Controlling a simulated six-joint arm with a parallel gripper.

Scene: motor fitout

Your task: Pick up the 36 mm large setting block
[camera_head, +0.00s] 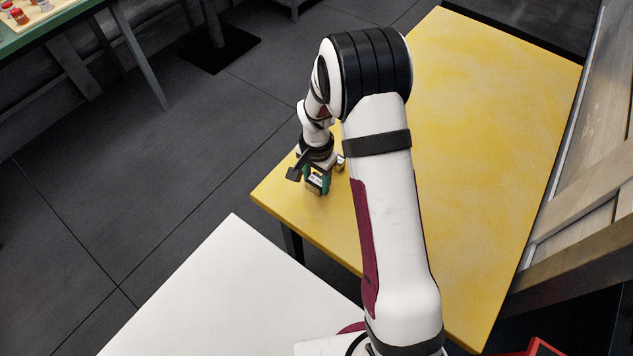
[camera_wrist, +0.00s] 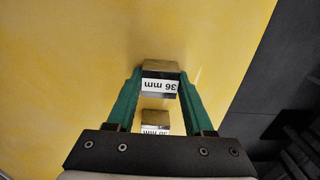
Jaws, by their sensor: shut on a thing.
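I cannot tell whether the block is clear of the table.
A second, similar labelled block (camera_wrist: 155,121) shows between the fingers, its label partly hidden by the gripper body. A small brownish block (camera_head: 340,162) shows beside my gripper. The yellow table (camera_head: 480,130) is bare to the right; its edge is close on the left.

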